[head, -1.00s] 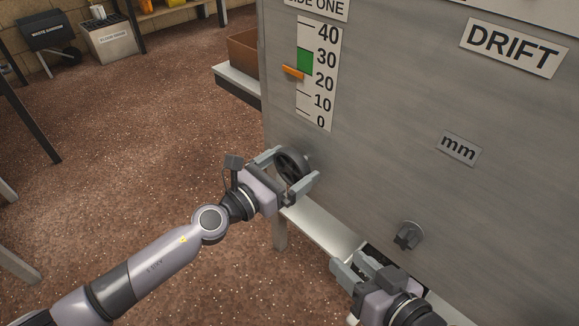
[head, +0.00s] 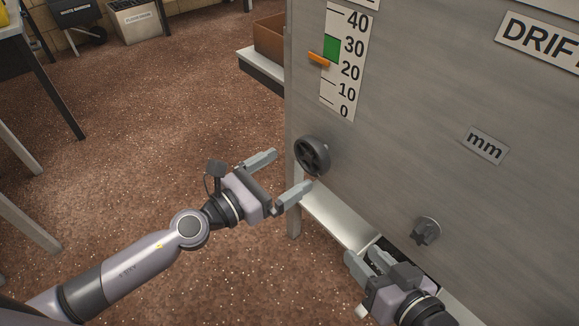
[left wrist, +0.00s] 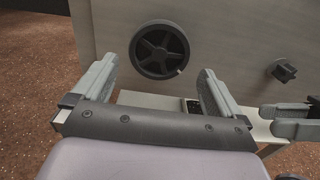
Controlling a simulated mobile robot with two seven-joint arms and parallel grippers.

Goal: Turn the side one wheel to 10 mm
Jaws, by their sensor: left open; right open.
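The side one wheel (head: 312,155) is a dark spoked handwheel on the grey panel, below the side one scale (head: 347,62). The orange pointer (head: 319,60) stands between 20 and 30, just under the green band. My left gripper (head: 277,175) is open and empty, apart from the wheel and to its lower left. In the left wrist view the wheel (left wrist: 160,49) shows whole, beyond and between the open fingers (left wrist: 159,84). My right gripper (head: 364,262) is open near the shelf, below a small dark knob (head: 426,231).
A metal ledge (head: 335,212) runs along the panel below the wheel. A brown box (head: 269,38) stands on a shelf left of the panel. The floor on the left is clear near my left arm.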

